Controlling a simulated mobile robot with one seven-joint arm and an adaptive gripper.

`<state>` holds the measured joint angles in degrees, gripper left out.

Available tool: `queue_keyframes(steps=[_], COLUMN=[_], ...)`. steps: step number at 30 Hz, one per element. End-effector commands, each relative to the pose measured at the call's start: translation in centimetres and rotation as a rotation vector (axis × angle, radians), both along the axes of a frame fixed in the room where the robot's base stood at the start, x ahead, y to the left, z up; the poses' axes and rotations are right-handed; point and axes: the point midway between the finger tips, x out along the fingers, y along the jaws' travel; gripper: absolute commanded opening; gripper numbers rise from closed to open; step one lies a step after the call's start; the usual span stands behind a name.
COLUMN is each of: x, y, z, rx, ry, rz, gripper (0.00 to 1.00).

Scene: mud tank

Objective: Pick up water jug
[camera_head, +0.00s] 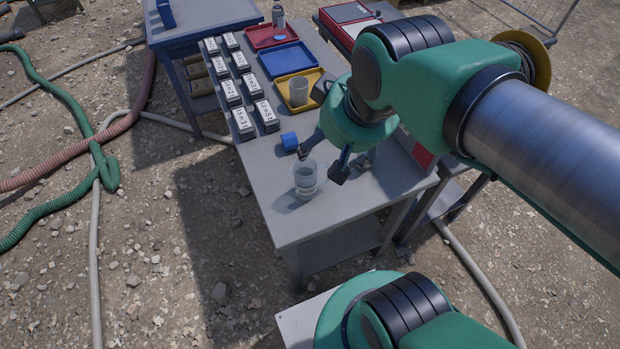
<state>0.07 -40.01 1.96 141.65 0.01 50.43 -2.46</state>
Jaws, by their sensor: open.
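A clear, see-through jug (305,184) stands upright near the front end of the grey table (340,218); it looks like the water jug. My gripper (321,165) is open, with its dark fingers spread above the table. The fingers are just behind and to the right of the jug in the picture, and one fingertip is close to its rim. I cannot tell whether it touches. Nothing shows between the fingers. A second translucent cup (299,92) stands in the yellow tray (312,79).
A small blue block (289,141) lies behind the jug. Labelled boxes (242,123) line the table's left side, with blue (287,59) and red (272,36) trays and a bottle (278,14) farther back. A red-and-white case (350,13) is beyond. Hoses lie on the ground at left.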

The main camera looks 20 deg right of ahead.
Motion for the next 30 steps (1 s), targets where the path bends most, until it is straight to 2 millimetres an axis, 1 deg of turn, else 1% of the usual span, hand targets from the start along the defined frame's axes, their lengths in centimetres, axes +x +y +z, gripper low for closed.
queue_keyframes(steps=[5,13,20,21,25,30], x=[2.7,7.2,10.4,10.8,12.2,13.3], y=[-0.1,-0.2,-0.4,-0.4,-0.5,-0.6], z=[-1.2,-4.7,-8.7,-9.5,-12.2,-15.9], rx=[-0.025,-0.064,-0.088,-0.091,-0.100,-0.106], ry=[0.065,0.172,0.262,0.278,0.328,0.389], rz=[0.054,0.162,0.261,0.277,0.334,0.403], gripper=[0.77,0.77,0.77,0.77,0.77,0.77])
